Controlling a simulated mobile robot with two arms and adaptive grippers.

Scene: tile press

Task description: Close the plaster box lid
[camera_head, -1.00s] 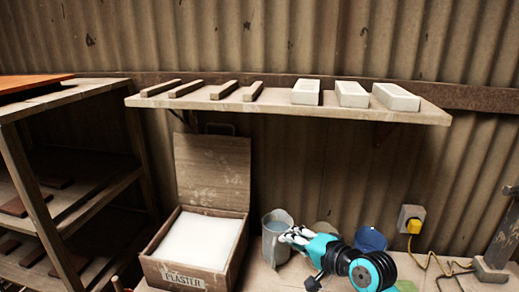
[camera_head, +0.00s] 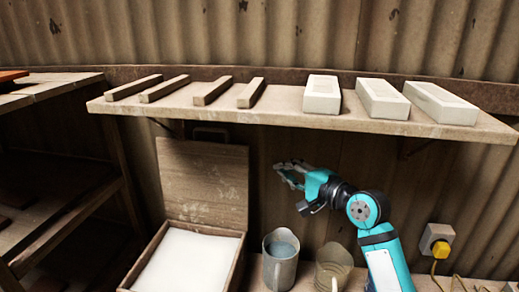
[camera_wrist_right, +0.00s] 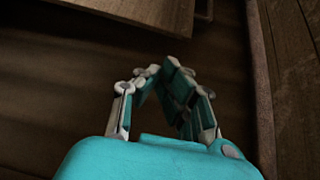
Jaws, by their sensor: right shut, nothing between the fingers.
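The plaster box (camera_head: 141,266) stands on the bench at the lower left of the head view, filled with white plaster (camera_head: 187,261). Its wooden lid (camera_head: 203,184) stands upright at the back, open. My right gripper (camera_head: 280,172) is to the right of the lid, at about mid-lid height, and apart from it in the picture. The right wrist view shows its fingers (camera_wrist_right: 160,72) drawn together with nothing between them. My left gripper is in neither view.
A wall shelf (camera_head: 285,108) with wooden bars and white blocks hangs above. A dark shelving unit (camera_head: 65,225) stands at the left.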

